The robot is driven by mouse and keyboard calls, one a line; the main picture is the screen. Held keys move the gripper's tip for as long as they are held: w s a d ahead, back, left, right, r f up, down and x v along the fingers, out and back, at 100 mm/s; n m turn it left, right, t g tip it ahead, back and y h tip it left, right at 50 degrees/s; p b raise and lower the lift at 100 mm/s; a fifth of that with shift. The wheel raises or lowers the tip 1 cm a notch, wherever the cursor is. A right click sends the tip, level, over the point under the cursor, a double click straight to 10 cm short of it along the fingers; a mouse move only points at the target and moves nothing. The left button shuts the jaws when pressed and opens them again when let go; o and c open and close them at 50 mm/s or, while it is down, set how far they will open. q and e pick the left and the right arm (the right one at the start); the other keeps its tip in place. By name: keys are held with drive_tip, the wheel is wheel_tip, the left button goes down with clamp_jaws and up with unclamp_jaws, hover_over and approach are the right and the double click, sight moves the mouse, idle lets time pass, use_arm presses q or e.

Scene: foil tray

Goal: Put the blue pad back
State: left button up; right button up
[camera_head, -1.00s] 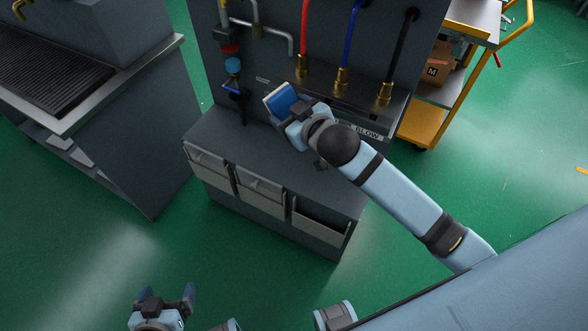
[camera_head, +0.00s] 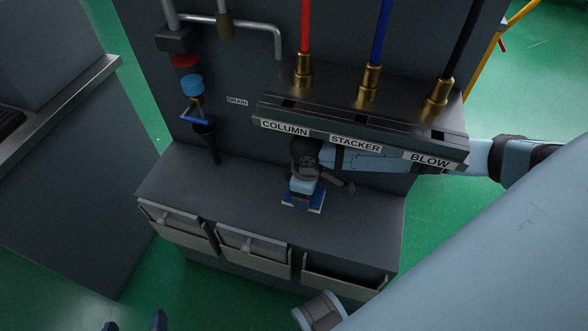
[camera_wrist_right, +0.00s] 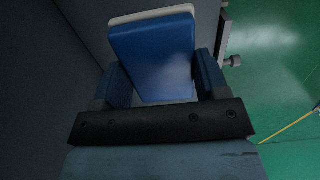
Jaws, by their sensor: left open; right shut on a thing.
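The blue pad (camera_head: 289,202) has a pale backing layer. It is low over the dark cabinet top (camera_head: 240,195), near the front edge, and I cannot tell whether it touches that top. My right gripper (camera_head: 303,192) is shut on it. In the right wrist view the blue pad (camera_wrist_right: 152,45) sits between the two blue fingers of my right gripper (camera_wrist_right: 163,82), its pale edge at the far side. My left gripper (camera_head: 134,318) is open and empty at the bottom left edge, partly cut off.
Three front bins, left (camera_head: 172,222), middle (camera_head: 253,243) and right (camera_head: 345,284), line the cabinet front. A labelled rail (camera_head: 355,143) with red, blue and black hoses overhangs my right arm. A drain funnel (camera_head: 207,135) stands left. The top's left part is clear.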

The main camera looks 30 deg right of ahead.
drive_tip(key=b, duration=0.2)
hover_over(304, 216)
wheel_tip(304, 216, down, 6)
drive_tip(key=shift+s+r, duration=0.1)
drive_tip(key=shift+r, duration=0.15)
wheel_tip(304, 216, down, 4)
drive_tip(key=shift+r+b, duration=0.1)
drive_tip(key=shift+b, duration=0.55)
drive_tip(key=shift+f, duration=0.3)
drive_tip(key=shift+c, duration=0.3)
drive_tip(key=shift+r, duration=0.1)
drive_tip(key=o, duration=1.1)
use_arm(q)
drive_tip(key=d+r+t, duration=0.1)
drive_tip(key=w+d+r+t+h, duration=0.1)
drive_tip(key=r, duration=0.1)
drive_tip(key=shift+w, duration=0.15)
